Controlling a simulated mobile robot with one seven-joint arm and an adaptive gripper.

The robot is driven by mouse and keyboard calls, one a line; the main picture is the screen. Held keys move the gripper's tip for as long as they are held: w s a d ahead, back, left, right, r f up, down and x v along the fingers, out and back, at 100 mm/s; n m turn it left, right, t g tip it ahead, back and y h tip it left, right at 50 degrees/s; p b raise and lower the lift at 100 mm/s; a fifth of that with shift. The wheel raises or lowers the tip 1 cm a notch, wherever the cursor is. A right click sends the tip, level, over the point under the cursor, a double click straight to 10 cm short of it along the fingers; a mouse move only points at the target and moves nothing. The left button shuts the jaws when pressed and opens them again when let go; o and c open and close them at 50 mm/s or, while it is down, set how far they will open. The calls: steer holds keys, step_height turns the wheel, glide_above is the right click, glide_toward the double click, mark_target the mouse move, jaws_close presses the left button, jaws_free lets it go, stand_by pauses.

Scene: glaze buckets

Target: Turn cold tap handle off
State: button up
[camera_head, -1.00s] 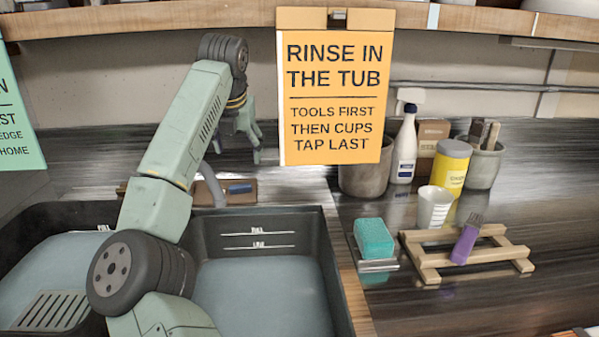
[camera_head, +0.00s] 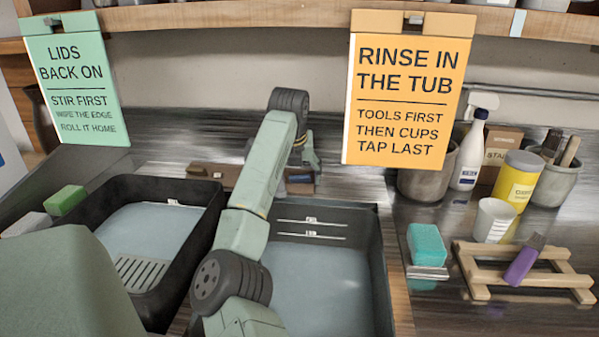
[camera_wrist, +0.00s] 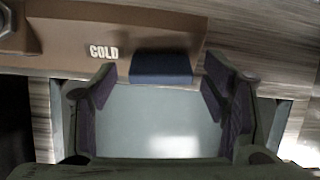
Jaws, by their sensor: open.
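The cold tap handle (camera_wrist: 161,68) is a dark blue bar on the front of a brown tap block, with a white COLD label (camera_wrist: 104,51) to its left in the wrist view. It lies level across that picture. In the head view the blue handle (camera_head: 299,178) shows partly, beside my arm at the back of the tub. My gripper (camera_wrist: 165,98) is open and empty. Its two fingers stand either side of the handle's line in the wrist view; no contact can be seen. In the head view my gripper (camera_head: 308,158) is partly hidden behind my arm.
The brown tap block (camera_head: 215,172) runs behind two black tubs of water; the right tub (camera_head: 374,265) lies below my arm. An orange sign (camera_head: 402,150) hangs close right of my gripper. A teal sponge (camera_head: 427,243) and wooden rack (camera_head: 470,278) stand at right.

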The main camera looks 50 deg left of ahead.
steer(key=shift+f, duration=0.25)
steer(key=c, duration=1.2)
steer(key=shift+o, duration=0.2)
steer(key=shift+w+r+m, duration=0.1)
steer(key=shift+m, duration=0.7)
steer(key=o, duration=1.2)
steer(key=shift+c, duration=0.2)
